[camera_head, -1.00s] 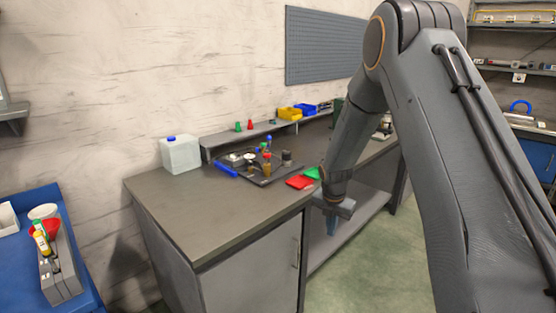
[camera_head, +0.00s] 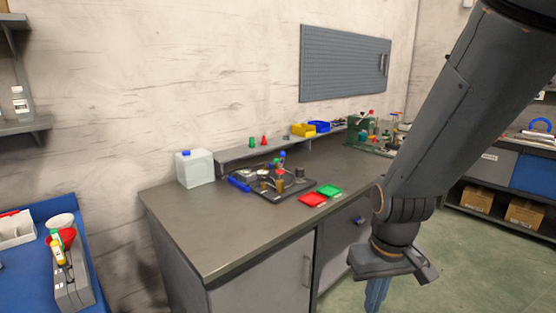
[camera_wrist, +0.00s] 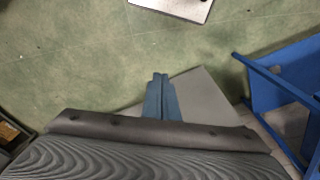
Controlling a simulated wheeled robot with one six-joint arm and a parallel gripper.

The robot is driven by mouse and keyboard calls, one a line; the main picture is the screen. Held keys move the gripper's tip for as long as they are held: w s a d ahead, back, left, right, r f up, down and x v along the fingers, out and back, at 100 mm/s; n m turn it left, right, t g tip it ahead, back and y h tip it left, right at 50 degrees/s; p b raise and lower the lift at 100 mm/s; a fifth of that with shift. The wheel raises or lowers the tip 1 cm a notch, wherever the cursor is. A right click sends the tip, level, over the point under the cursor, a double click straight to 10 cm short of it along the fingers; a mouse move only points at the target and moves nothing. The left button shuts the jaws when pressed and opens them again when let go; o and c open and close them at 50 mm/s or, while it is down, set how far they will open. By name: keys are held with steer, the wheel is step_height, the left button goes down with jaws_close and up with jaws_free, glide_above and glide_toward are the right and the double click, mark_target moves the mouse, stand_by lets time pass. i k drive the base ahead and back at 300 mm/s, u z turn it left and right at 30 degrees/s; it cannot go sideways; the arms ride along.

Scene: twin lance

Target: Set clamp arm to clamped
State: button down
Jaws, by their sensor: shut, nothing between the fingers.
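A dark fixture plate (camera_head: 285,196) lies on the grey workbench (camera_head: 205,230) with several small parts on it, some topped red, blue or brass. A blue handle-like piece (camera_head: 239,184) lies at its left edge. I cannot tell which part there is the clamp arm, or its position; it is too small. My gripper (camera_head: 376,296) hangs in front of the bench's right part, pointing down, well apart from the plate. In the wrist view my gripper's blue fingers (camera_wrist: 160,95) are together, with nothing between them, above the floor.
A white jug (camera_head: 195,168) stands at the back left. A low shelf (camera_head: 262,149) runs behind. A blue table (camera_head: 88,265) stands at left. Green floor is open at right.

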mark_target(283, 154)
steer(key=u, duration=0.3)
steer(key=i, duration=1.1)
steer(key=z, duration=0.4)
